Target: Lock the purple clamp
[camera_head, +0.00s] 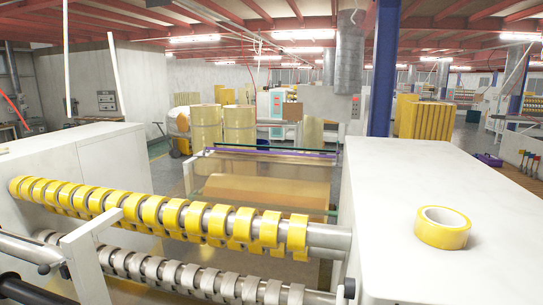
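A long thin purple bar (270,153) spans the machine behind the tape shaft, above a wide brown roll. It is the only long purple part on the machine, and I cannot tell whether it is the purple clamp or whether it is locked. A small purple object (488,159) lies on the right, beyond the white cabinet, too small to make out. Neither of my grippers can be made out in the head view.
A shaft of yellow tape rolls (150,210) crosses the front, with a second shaft of grey rings (190,274) below it. A loose yellow tape roll (442,228) lies on the white cabinet (390,180) at right. A blue column (383,70) rises behind it.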

